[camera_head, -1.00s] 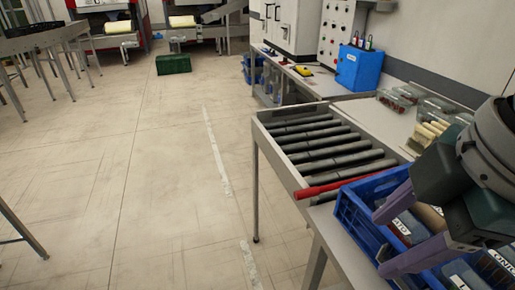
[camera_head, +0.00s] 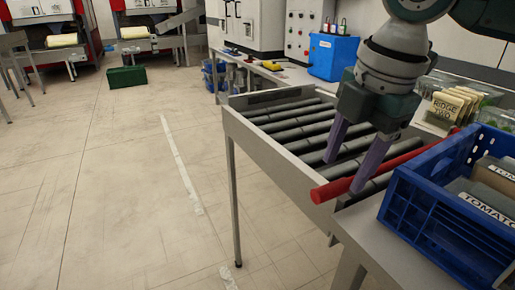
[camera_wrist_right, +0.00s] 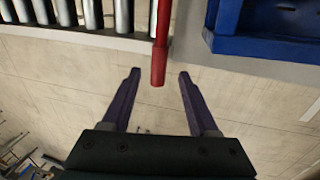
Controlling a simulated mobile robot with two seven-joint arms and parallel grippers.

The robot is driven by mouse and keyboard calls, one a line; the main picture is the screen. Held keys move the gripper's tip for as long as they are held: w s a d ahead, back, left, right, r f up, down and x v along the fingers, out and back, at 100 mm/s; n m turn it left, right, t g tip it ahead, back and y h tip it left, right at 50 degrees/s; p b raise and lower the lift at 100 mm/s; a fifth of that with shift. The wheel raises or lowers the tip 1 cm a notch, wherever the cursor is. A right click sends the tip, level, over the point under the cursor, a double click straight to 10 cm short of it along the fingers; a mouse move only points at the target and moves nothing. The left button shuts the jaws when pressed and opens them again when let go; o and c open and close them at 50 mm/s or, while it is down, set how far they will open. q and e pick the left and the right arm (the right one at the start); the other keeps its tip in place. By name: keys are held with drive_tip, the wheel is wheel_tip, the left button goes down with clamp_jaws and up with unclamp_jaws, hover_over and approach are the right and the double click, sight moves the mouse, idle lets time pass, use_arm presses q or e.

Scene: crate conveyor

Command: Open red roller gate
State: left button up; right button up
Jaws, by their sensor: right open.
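The red roller gate (camera_head: 385,164) is a long red bar lying across the near end of the roller conveyor (camera_head: 232,112), beside the blue crate. Its rounded end sticks out past the conveyor's left edge. My right gripper (camera_head: 342,174) is open, its two purple fingers pointing down over the rollers near that end. In the right wrist view the red bar's end (camera_wrist_right: 158,72) lies ahead of the gap between the fingers (camera_wrist_right: 158,72), and nothing is held. Whether the fingers touch the bar cannot be told. My left gripper is not in view.
A blue crate (camera_head: 398,208) with labelled seed packets stands right of the bar on the grey table. Clear boxes and packets (camera_head: 452,103) sit behind my right arm. A blue box (camera_head: 333,58) stands farther back.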

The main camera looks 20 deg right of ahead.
sight(335, 184)
drive_tip(key=f, duration=0.2)
drive_tip(key=w+f, duration=0.1)
drive_tip(key=f, duration=0.1)
drive_tip(key=shift+b, duration=0.3)
clamp_jaws()
idle(1.1)
